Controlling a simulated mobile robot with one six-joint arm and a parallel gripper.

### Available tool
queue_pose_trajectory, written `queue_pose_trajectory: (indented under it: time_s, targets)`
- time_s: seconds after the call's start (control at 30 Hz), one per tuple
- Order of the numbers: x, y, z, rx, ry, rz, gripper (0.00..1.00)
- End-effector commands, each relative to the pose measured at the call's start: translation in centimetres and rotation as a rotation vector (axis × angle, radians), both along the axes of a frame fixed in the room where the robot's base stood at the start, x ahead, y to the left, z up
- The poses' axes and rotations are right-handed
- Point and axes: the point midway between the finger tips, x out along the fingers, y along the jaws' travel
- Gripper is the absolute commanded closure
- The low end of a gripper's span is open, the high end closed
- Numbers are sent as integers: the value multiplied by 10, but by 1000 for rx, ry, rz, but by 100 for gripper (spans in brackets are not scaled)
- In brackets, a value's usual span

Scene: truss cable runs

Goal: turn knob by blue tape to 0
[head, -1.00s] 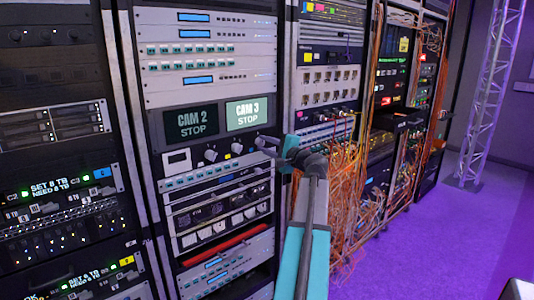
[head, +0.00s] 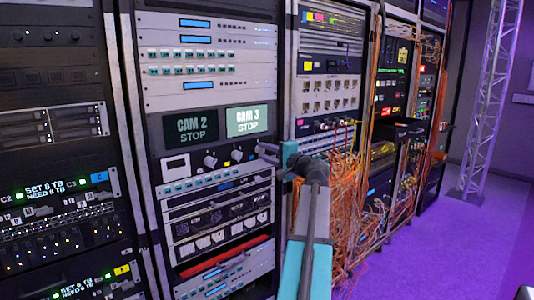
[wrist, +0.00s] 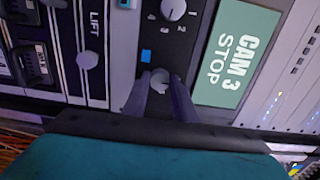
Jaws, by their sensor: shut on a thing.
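A small blue tape square (wrist: 146,56) sits on the dark panel in the wrist view. Right beside it is a round grey knob (wrist: 160,77), between the two fingers of my gripper (wrist: 160,88). The fingers are closed on the knob's sides. They cover most of its surround, so I cannot read its pointer or scale. In the head view my gripper (head: 268,152) is at the right end of the knob row, under the CAM 3 STOP screen (head: 247,120); my arm hides part of it.
Another knob (wrist: 173,8), with a scale showing 1 and 2, is close by in the wrist view. A knob (wrist: 87,60) marked LIFT is on the neighbouring panel. Orange cables (head: 345,205) hang right of my arm in the head view. Purple floor (head: 445,230) is clear.

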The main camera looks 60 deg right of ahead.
Motion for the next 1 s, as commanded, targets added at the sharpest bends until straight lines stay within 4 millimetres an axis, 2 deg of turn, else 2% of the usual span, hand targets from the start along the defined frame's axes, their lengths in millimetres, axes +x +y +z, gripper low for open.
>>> queue_pose_trajectory:
  time_s: [0.03,0.1,0.13,0.57,0.77,1.0]
  targets:
    - [-1,-1,0,-1,0,-2,70]
    - [-1,-1,0,-1,0,-2,58]
    - [-1,0,0,-1,0,-2,56]
    - [-4,1,-1,0,0,-1,56]
    - [-22,7,-1,0,0,-3,56]
    - [-56,19,-2,0,0,-3,56]
